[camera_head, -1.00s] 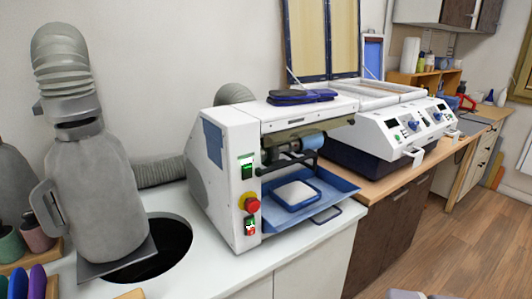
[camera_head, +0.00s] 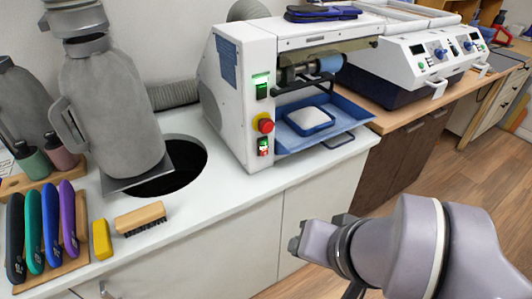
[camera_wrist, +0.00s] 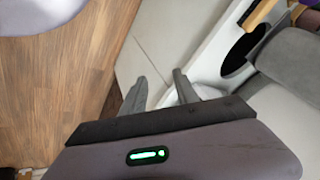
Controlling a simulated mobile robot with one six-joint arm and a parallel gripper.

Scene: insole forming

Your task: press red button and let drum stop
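The red button (camera_head: 265,124) is a round red knob on a yellow base, on the front of a white grinding machine (camera_head: 232,110). A green-lit switch (camera_head: 262,87) sits above it, and a small red and green switch (camera_head: 263,146) sits below. The drum (camera_head: 330,63) is a blue roller on a dark shaft in the machine's opening; I cannot tell whether it turns. My gripper (camera_head: 296,243) is in front of the cabinet, below and apart from the button. In the wrist view, my gripper (camera_wrist: 160,78) has its fingers apart with nothing between them.
A blue tray (camera_head: 345,125) juts from the machine under the drum. A grey jug-shaped duct (camera_head: 105,110) stands by a dark round hole (camera_head: 190,152) in the white counter (camera_head: 215,200). A brush (camera_head: 140,218) and coloured tools lie left. The floor at right is clear.

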